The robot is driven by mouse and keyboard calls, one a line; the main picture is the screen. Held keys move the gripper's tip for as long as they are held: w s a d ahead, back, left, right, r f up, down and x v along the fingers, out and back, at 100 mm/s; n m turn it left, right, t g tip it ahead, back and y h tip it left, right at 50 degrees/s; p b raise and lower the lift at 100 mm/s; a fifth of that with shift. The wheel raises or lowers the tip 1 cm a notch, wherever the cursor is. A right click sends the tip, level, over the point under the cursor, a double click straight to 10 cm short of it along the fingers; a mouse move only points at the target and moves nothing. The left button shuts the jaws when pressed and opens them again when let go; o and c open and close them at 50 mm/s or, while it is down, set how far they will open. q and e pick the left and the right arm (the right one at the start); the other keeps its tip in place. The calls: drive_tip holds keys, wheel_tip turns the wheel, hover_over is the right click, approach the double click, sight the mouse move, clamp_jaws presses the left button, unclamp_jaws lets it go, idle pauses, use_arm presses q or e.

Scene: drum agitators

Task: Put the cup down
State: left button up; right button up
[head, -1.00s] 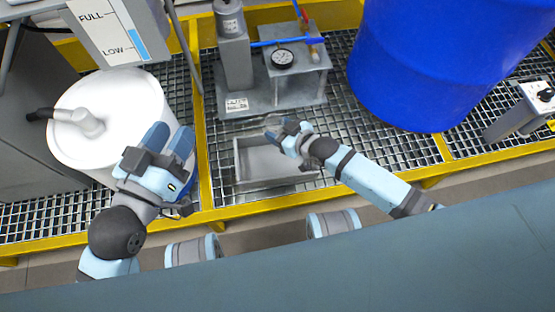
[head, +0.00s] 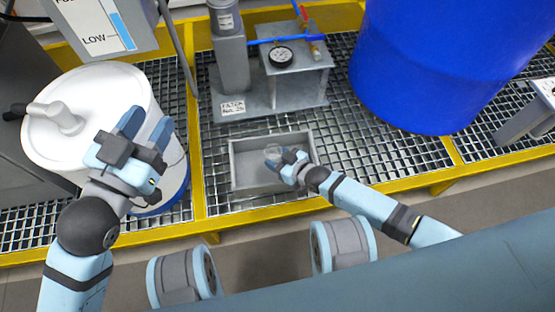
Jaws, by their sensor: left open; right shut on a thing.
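A small clear cup (head: 272,151) shows at the fingertips of my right gripper (head: 279,158), which is shut on it. The cup is over the grey open tray (head: 240,182) on the grating. I cannot tell whether it touches the tray floor, and the fingers hide part of it. My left gripper (head: 146,130) is open and empty, in front of the white drum (head: 92,92) at the left.
A pump stand with a round gauge (head: 281,57) is behind the tray. A large blue drum (head: 430,60) stands at the right. A yellow frame edge (head: 230,216) runs along the front. Grating right of the tray is clear.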

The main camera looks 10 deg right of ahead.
drive_tip(key=shift+f+b, duration=0.3)
drive_tip(key=shift+f, duration=0.15)
drive_tip(key=shift+s+f, duration=0.1)
drive_tip(key=o, duration=0.8)
drive_tip(key=shift+o, duration=0.6)
drive_tip(key=shift+f, duration=0.1)
use_arm(q)
drive_tip(key=shift+a+r, duration=0.1)
drive_tip(key=shift+r, duration=0.15)
use_arm(e)
drive_tip(key=shift+s, duration=0.1)
drive_tip(key=shift+r, duration=0.3)
use_arm(q)
drive_tip(key=shift+s+d+f+n+g+y+p, duration=0.15)
drive_tip(key=shift+s+d+f+n+g+p, duration=0.15)
drive_tip(key=shift+s+n+p, duration=0.5)
drive_tip(key=shift+s+d+f+n+g+y+p, duration=0.2)
drive_tip(key=shift+d+n+g+p, duration=0.2)
drive_tip(key=shift+p, duration=0.8)
drive_tip(key=shift+s+d+f+n+g+y+p, duration=0.25)
drive_tip(key=shift+s+n+p, duration=0.3)
drive_tip(key=shift+p, duration=0.45)
use_arm(e)
drive_tip(key=r+v, duration=0.1)
drive_tip(key=v, duration=1.1)
